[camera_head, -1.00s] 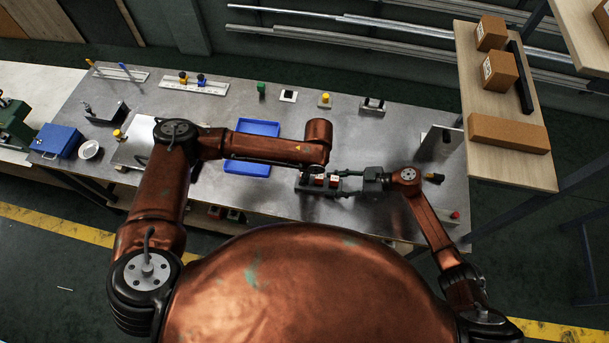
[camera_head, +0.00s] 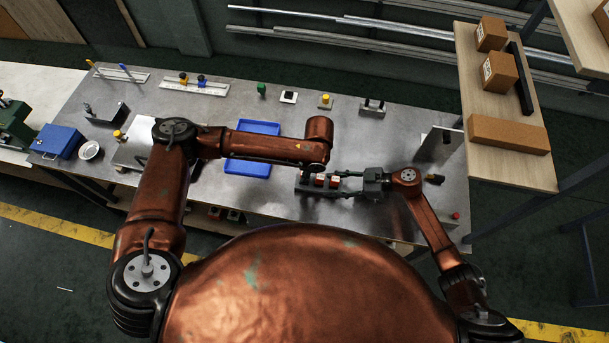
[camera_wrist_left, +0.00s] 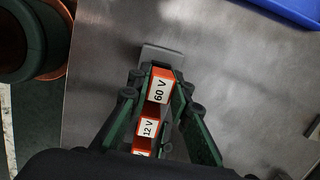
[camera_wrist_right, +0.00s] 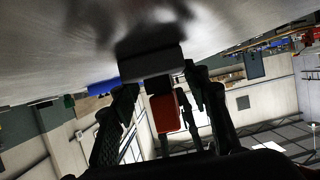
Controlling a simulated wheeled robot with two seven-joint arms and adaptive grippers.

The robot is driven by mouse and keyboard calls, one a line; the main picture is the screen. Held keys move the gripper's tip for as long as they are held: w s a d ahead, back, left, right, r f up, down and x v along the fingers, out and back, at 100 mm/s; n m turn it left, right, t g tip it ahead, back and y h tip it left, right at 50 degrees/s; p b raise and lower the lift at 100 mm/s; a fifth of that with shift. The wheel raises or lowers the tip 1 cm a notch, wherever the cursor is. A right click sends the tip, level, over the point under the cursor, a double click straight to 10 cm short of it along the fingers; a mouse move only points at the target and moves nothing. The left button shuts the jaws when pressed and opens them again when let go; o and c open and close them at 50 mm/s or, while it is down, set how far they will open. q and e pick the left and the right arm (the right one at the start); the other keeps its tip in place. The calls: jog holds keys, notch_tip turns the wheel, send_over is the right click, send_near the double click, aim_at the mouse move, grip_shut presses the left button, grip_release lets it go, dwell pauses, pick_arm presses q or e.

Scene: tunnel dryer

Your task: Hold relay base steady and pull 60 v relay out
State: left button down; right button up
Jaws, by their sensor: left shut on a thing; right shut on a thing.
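The relay base (camera_head: 303,187) is a dark grey block on the metal table, and its end shows in the right wrist view (camera_wrist_right: 150,63). In the left wrist view the orange 60 V relay (camera_wrist_left: 159,88) sits at the far end of the row, before the 12 V relay (camera_wrist_left: 148,128). My left gripper (camera_wrist_left: 160,85) is shut on the 60 V relay from above; my arm covers it in the head view.
A blue tray (camera_head: 247,168) lies behind and left of the base, partly under my left arm. A grey upright plate (camera_head: 440,147) stands to the right. A wooden shelf with brown boxes (camera_head: 500,71) is at the far right. Bare tabletop lies behind the base.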

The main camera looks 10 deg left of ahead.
jog(key=shift+s+d+f, duration=0.1)
jog(key=shift+s+f, duration=0.05)
jog(key=shift+f, duration=0.05)
pick_arm(q)
jog(key=shift+r, duration=0.1)
jog(key=shift+r, duration=0.75)
pick_arm(e)
jog(key=shift+r, duration=0.1)
pick_arm(q)
jog(key=shift+r, duration=0.15)
jog(key=shift+r, duration=2.25)
pick_arm(e)
jog(key=shift+r, duration=0.1)
